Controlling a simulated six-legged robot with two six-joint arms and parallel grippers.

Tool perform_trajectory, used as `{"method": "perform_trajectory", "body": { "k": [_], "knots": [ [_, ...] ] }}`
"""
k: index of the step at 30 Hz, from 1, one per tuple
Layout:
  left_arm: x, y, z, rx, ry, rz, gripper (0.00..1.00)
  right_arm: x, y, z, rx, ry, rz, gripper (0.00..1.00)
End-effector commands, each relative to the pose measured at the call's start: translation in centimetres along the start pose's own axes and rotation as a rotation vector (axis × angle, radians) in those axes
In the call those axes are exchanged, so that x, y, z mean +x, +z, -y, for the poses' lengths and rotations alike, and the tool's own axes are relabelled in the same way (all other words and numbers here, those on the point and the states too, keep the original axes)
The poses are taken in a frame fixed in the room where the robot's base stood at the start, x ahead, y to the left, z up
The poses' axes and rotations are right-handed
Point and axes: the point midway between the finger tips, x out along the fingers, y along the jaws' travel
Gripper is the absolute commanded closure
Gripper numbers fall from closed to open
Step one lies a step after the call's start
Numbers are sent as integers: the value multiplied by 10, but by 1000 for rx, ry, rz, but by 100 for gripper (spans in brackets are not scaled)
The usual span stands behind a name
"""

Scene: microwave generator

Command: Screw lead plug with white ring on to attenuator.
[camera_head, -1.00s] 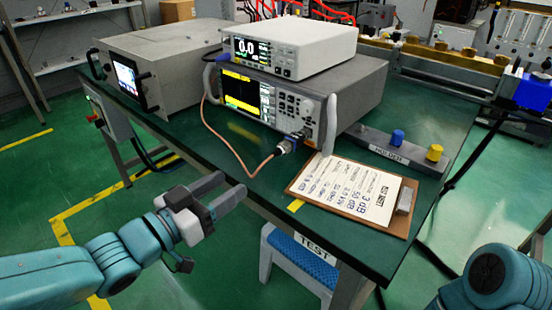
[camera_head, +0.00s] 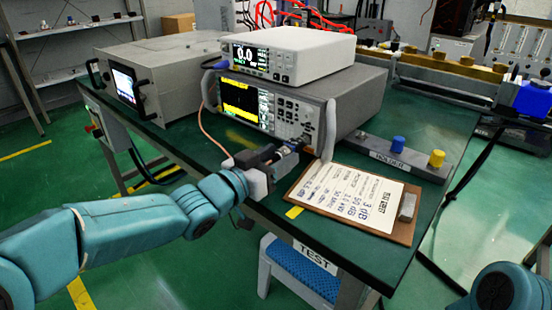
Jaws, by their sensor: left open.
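My left gripper (camera_head: 278,158) is open, its fingers reaching to the connector on the front of the signal generator (camera_head: 300,108). The fingers lie around or right beside that connector; I cannot tell whether they touch it. The copper-coloured lead (camera_head: 212,135) hangs from the left of the generator and runs down behind my gripper. The lead's plug and its white ring are mostly hidden by my gripper. A small metal and dark part (camera_head: 290,147) shows at the generator's port, perhaps the attenuator. Only a teal part of my right arm shows at the bottom right; its gripper is out of view.
A clipboard (camera_head: 318,205) lies right of my gripper. A grey holder (camera_head: 428,171) with a blue and a yellow cap is behind it. A white meter (camera_head: 320,52) sits on the generator, and a grey box (camera_head: 165,70) stands left. A blue-topped stool (camera_head: 290,268) is below the table edge.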

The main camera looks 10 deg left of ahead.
Motion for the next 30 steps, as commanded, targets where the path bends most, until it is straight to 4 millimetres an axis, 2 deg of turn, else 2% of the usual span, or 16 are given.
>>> {"method": "perform_trajectory", "body": {
  "k": [2, 3, 7, 8, 14, 22, 30],
  "knots": [
    [0, 0, 0, 0, 0, 0, 47, 0, 0, 0, 0, 0, 0, 100],
    [0, 0, 0, 0, 0, 0, 53, 0, 0, 0, 0, 0, 0, 100],
    [0, 0, 0, 0, 0, 0, 96, 0, 0, 0, 0, 0, 0, 100],
    [0, 0, 0, 0, 0, 0, 100, 0, 0, 0, 0, 0, 0, 100],
    [-1, 3, 0, 70, 0, -3, 100, 8, -1, -3, 2, 0, -3, 100],
    [-1, 3, 0, 439, -2, -3, 100, 28, -7, -14, 17, 2, -19, 100],
    [-1, 0, 0, 500, -2, 1, 100, 27, -8, -14, 18, 2, -22, 100]
  ]
}}
